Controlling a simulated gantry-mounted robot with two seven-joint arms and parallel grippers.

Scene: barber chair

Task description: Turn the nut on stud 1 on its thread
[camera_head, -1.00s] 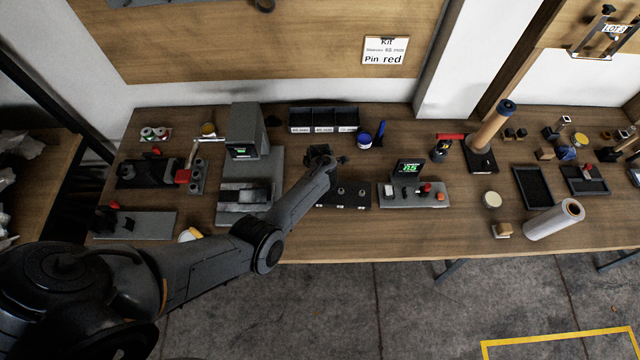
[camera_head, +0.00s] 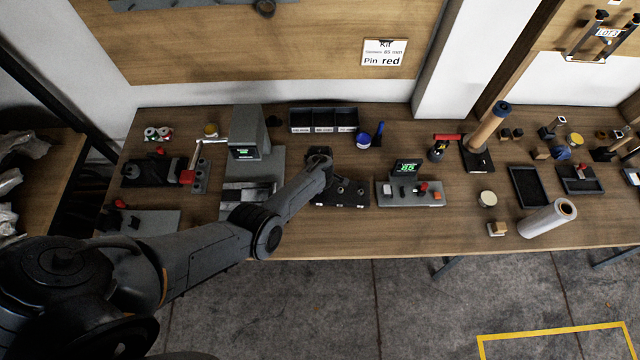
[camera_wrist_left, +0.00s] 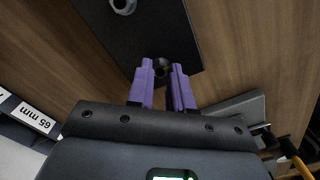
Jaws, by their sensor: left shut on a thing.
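A black stud plate (camera_head: 345,199) lies on the bench near the middle in the head view, with two studs showing to the right of my arm. It also fills the top middle of the left wrist view (camera_wrist_left: 160,25). My left gripper (camera_wrist_left: 164,75) has its purple fingers on either side of a dark round nut (camera_wrist_left: 163,67) at the plate's edge, and is shut on it. The nut's stud and thread are mostly hidden by the fingers. Another stud (camera_wrist_left: 122,5) stands clear at the top. In the head view my left wrist hides the plate's left end. My right gripper is not seen.
A display unit (camera_head: 408,190) with small coloured parts stands right of the plate. Three labelled bins (camera_head: 323,119) are behind it, and a grey press-like machine (camera_head: 246,135) is to the left. Bare bench lies in front of the plate.

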